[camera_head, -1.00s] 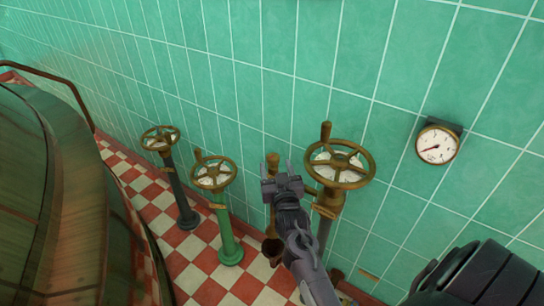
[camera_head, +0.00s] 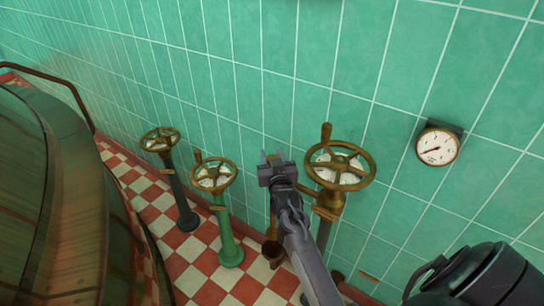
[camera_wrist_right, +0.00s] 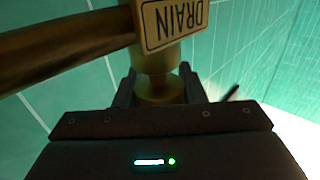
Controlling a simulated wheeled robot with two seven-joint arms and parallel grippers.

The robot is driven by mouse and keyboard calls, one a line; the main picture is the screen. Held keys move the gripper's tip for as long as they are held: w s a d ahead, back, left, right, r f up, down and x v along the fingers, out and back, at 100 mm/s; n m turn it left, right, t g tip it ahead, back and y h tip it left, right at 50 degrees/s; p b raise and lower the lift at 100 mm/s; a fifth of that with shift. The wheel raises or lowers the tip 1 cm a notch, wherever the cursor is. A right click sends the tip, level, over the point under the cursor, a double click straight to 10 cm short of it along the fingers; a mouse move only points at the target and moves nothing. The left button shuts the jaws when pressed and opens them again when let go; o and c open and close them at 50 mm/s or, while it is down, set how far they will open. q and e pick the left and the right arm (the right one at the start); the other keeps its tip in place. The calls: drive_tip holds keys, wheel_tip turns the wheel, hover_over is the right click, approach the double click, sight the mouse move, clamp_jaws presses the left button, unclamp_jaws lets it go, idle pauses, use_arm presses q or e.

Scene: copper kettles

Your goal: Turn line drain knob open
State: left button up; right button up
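The brass drain knob shows in the right wrist view (camera_wrist_right: 158,88), below a pale plate lettered DRAIN (camera_wrist_right: 175,20) that appears upside down. My right gripper (camera_wrist_right: 158,95) has one dark finger on each side of the knob, and the knob fills the gap between them; it looks shut on it. In the head view my right gripper (camera_head: 273,158) is left of the large brass handwheel (camera_head: 340,165) and hides the top of the knob. Brass pipework (camera_head: 272,230) shows below the gripper. My left gripper is not in view.
A green-post handwheel (camera_head: 213,175) and a dark-post handwheel (camera_head: 160,140) stand further left. A round gauge (camera_head: 437,147) hangs on the green tiled wall (camera_head: 300,50). A large copper vessel (camera_head: 60,200) fills the left. The floor (camera_head: 205,262) is red-and-white checked.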

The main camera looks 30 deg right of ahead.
drive_tip(key=c, duration=0.3)
drive_tip(key=shift+r+n+t+y, duration=0.15)
drive_tip(key=shift+n+t+y, duration=0.15)
drive_tip(key=shift+n+y, duration=0.25)
drive_tip(key=n+y, duration=0.2)
drive_tip(key=y, duration=0.1)
drive_tip(key=shift+t+p, duration=0.3)
drive_tip(key=shift+p, duration=0.1)
drive_tip(key=shift+a+n+y, duration=0.25)
drive_tip(key=shift+n+y, duration=0.3)
drive_tip(key=shift+y, duration=0.5)
drive_tip(key=shift+a+y, duration=0.1)
drive_tip(key=shift+y, duration=0.2)
drive_tip(key=o, duration=0.8)
drive_tip(key=shift+o, duration=1)
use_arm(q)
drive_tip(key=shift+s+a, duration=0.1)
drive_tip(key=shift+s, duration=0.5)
